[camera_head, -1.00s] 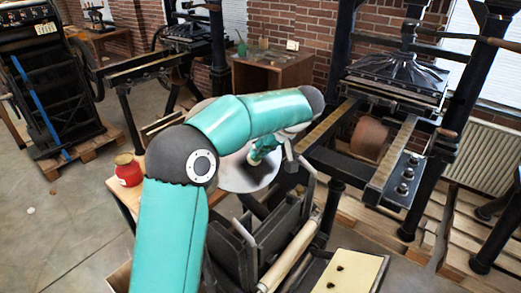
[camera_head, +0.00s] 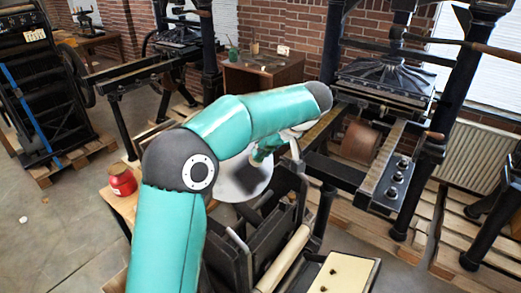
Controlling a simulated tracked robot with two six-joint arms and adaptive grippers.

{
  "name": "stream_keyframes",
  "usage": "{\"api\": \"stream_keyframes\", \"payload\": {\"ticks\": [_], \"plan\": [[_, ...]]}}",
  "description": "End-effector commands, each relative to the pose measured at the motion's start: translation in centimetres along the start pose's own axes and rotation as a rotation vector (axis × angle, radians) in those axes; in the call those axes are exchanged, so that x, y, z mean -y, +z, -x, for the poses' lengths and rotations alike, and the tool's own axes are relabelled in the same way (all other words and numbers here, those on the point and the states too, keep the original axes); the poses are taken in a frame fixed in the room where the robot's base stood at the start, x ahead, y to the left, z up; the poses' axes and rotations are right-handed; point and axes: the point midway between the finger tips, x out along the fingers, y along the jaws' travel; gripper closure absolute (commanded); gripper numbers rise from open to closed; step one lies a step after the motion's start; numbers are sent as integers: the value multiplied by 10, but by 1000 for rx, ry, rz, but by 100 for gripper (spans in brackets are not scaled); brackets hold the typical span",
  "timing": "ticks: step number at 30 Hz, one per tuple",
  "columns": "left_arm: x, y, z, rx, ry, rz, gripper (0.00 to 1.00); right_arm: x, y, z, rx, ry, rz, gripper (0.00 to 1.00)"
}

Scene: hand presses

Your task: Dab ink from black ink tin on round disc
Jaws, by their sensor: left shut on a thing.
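The round disc (camera_head: 222,187) is pale grey and lies flat behind my left forearm, with a dark patch on its middle that may be ink or shadow. My left gripper (camera_head: 262,158) is over the disc's far right part, mostly hidden by my own arm. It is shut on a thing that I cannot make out. A red tin (camera_head: 122,182) stands on a wooden surface left of the disc. I cannot see what it holds, and no clearly black tin shows. My right gripper is not in view.
A hand press (camera_head: 385,72) stands at the back right, with a black frame in front. A wooden roller (camera_head: 285,258) and a cream board (camera_head: 345,272) lie at the front. A wooden cabinet (camera_head: 262,75) stands behind. Bare floor (camera_head: 60,240) shows at the left.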

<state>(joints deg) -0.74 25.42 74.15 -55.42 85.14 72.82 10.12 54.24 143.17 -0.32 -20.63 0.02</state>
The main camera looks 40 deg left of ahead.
Motion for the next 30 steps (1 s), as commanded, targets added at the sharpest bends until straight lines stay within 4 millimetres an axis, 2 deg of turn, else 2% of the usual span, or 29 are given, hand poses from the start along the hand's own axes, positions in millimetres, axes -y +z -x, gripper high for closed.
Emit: {"api": "stream_keyframes", "payload": {"ticks": [7, 10, 18, 21, 26, 30], "plan": [[1, 0, 0, -5, 9, -12, 100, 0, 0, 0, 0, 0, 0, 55], [8, 3, -1, -13, 24, -35, 100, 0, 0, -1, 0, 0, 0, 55], [77, -19, 12, -11, 17, -16, 100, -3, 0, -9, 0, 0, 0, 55], [92, -25, 14, -5, 4, 0, 100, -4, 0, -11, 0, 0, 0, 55], [99, -27, 8, -1, -5, 7, 100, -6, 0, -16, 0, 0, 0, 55], [99, -27, -4, -1, -4, 8, 100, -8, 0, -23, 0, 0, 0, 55]]}}
